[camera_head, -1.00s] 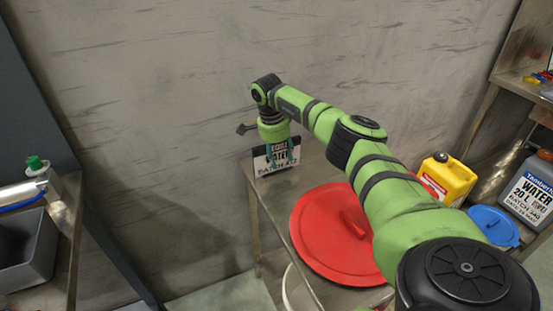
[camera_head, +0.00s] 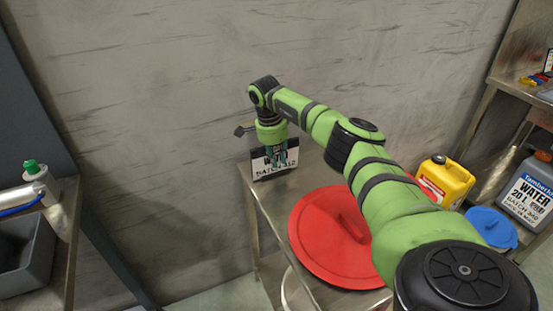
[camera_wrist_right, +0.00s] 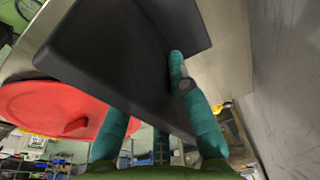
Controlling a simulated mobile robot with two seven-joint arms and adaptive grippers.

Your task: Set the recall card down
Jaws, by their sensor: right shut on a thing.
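The recall card (camera_head: 262,166), a black and white sign with dark lettering, stands upright at the far left corner of the metal table (camera_head: 318,172), by the wall. Its base looks to be on or very near the tabletop; I cannot tell if it touches. My right gripper (camera_head: 281,158) points down and is shut on the card, its teal fingers covering part of the lettering. In the right wrist view, the card's dark back (camera_wrist_right: 115,50) fills the upper middle, with the fingers (camera_wrist_right: 155,105) at its edge. My left gripper is not in view.
A large red lid (camera_head: 325,245) lies on the table nearer me. To the right are a yellow jug (camera_head: 447,180), a blue lid (camera_head: 491,227) and a water container (camera_head: 530,195). A grey bin (camera_head: 25,255) and a green-capped bottle (camera_head: 38,178) are at left.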

